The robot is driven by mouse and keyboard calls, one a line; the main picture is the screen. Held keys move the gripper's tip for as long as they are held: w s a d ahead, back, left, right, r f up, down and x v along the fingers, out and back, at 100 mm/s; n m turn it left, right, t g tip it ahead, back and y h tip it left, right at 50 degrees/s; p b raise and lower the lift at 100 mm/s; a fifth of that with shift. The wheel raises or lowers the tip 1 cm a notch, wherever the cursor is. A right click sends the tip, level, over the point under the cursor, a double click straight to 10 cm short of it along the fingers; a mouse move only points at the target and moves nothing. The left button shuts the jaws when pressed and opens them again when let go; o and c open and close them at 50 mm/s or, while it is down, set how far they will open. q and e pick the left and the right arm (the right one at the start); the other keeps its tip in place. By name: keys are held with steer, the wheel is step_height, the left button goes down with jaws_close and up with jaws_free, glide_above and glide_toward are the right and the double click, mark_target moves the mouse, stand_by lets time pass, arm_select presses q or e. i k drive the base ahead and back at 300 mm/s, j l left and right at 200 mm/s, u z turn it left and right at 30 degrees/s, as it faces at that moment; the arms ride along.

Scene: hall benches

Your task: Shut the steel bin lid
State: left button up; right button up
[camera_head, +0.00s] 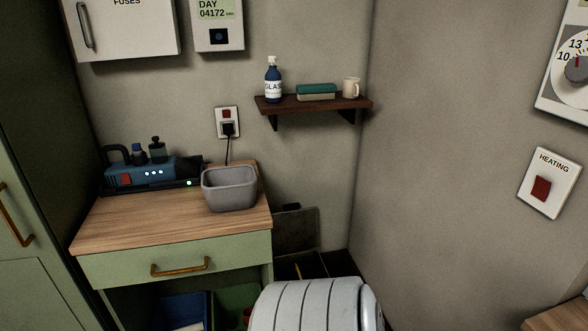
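A pale grey, ribbed, rounded metal thing (315,306) stands at the bottom edge, right of the green cabinet. It looks like part of the steel bin, but the frame cuts it off. A darker grey band runs down its right side. I cannot tell which part is the lid or how far the lid is open. Neither of my grippers is in view.
The wooden-topped cabinet (150,222) holds a grey tub (230,190) and a blue device (142,174). A dark shelf (315,105) with a spray bottle (273,82) hangs behind. A wall closes the right side. A wooden surface (562,318) shows at lower right.

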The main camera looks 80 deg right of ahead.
mark_target(294, 229)
steer(key=z, duration=2.55)
